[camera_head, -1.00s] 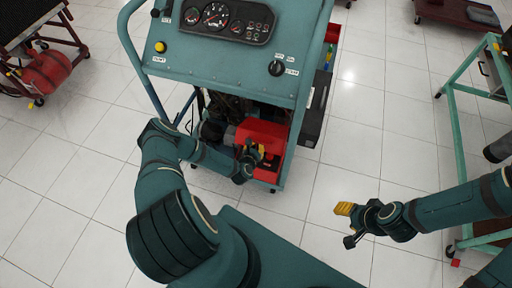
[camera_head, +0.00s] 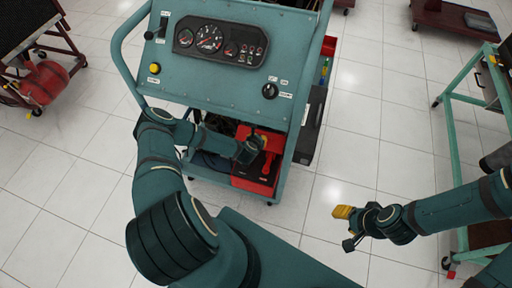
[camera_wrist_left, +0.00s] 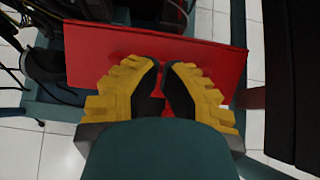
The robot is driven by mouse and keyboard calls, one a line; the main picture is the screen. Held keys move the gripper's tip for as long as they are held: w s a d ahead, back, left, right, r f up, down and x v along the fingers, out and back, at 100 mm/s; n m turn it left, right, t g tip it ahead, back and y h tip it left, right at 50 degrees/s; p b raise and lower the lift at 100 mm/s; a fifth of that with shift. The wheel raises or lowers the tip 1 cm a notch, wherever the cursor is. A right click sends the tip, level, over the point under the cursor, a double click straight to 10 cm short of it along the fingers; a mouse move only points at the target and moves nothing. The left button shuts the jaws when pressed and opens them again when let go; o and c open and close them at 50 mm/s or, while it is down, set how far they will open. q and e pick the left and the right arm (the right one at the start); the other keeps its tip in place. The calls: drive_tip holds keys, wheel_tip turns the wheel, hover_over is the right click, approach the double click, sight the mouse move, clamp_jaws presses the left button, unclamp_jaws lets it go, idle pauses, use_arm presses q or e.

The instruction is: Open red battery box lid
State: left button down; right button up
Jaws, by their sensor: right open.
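The red battery box (camera_head: 254,187) sits low inside the teal engine trainer, below its panel. Its red lid (camera_head: 274,139) appears raised at the back, with the dark top of the box showing in front. My left gripper (camera_head: 260,140) is at the lid, partly covering it. In the left wrist view the lid (camera_wrist_left: 215,62) is a wide red panel beyond the yellow fingers (camera_wrist_left: 165,68). Their tips are close together with a narrow gap; whether they grip or only touch the lid is unclear. My right gripper (camera_head: 343,213) is open and empty over the floor, away from the trainer.
The trainer's gauge panel (camera_head: 215,45) overhangs the box, and its teal frame post (camera_head: 291,150) stands just right of it. A dark case (camera_head: 311,125) is on the trainer's right side. A green stand (camera_head: 450,130) is at the right. Tiled floor is clear between.

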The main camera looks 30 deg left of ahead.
use_arm(q)
drive_tip(key=shift+w+a+r+b, duration=0.25)
drive_tip(key=shift+w+b, duration=0.05)
drive_tip(key=shift+w, duration=0.7)
drive_tip(key=shift+w+a+r+b, duration=0.2)
drive_tip(key=shift+w+b, duration=0.1)
drive_tip(key=shift+w, duration=0.7)
drive_tip(key=shift+w+a+r+b, duration=0.25)
drive_tip(key=shift+w+b, duration=0.05)
drive_tip(key=shift+w, duration=0.7)
use_arm(e)
drive_tip(key=shift+w+d+f, duration=0.1)
drive_tip(key=shift+w+f, duration=0.05)
drive_tip(key=shift+f, duration=0.95)
use_arm(q)
drive_tip(key=shift+s, duration=0.1)
